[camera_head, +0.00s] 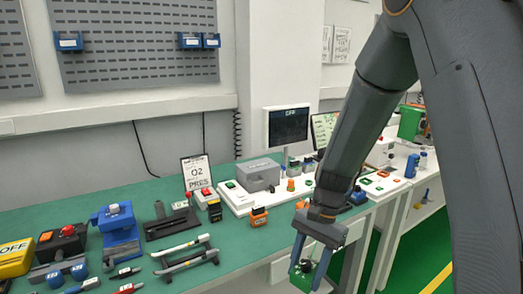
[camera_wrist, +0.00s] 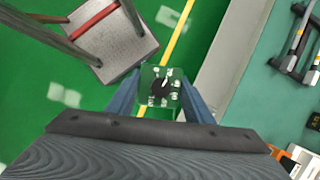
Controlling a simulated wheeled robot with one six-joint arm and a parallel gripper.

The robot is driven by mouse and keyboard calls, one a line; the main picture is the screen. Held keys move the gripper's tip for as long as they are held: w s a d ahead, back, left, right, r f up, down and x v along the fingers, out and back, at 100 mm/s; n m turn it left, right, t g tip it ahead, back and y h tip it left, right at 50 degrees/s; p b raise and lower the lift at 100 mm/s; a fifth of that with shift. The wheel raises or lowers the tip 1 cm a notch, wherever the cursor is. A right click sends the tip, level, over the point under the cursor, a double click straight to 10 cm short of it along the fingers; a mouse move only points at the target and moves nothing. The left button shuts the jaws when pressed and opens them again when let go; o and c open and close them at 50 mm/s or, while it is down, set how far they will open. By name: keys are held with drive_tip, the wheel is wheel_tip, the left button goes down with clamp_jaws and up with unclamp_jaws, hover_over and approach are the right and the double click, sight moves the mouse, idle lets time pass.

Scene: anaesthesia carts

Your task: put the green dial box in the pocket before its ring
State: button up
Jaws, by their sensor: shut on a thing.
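My gripper (camera_head: 312,262) is shut on the green dial box (camera_head: 302,277) and holds it in front of the bench edge. In the wrist view the box (camera_wrist: 160,86) sits between the two blue fingers of the gripper (camera_wrist: 160,97), its black dial facing the camera, with the green floor behind it. A white panel (camera_head: 236,203) on the bench carries a grey box and small coloured parts. Another pale panel (camera_head: 386,188) with green and orange parts lies right of my arm. I cannot make out which pocket or ring belongs to the box.
A monitor (camera_head: 286,127) stands behind. In the wrist view a grey, red-striped object (camera_wrist: 112,45) stands over the floor.

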drive_tip(key=w+d+f+n+h, duration=0.1)
drive_tip(key=w+d+f+n, duration=0.1)
drive_tip(key=f+n, duration=0.1)
drive_tip(key=w+d+f+n+g+h, duration=0.1)
drive_tip(key=w+d+f+n, duration=0.1)
drive_tip(key=f, duration=0.4)
drive_tip(key=w+d+f+n+h, duration=0.1)
drive_tip(key=w+d+f+n, duration=0.1)
drive_tip(key=d+f+n, duration=0.1)
wheel_tip(320, 180, down, 2)
drive_tip(key=shift+d+f+n+b, duration=0.15)
drive_tip(key=shift+d+n+b, duration=0.2)
drive_tip(key=shift+d, duration=0.35)
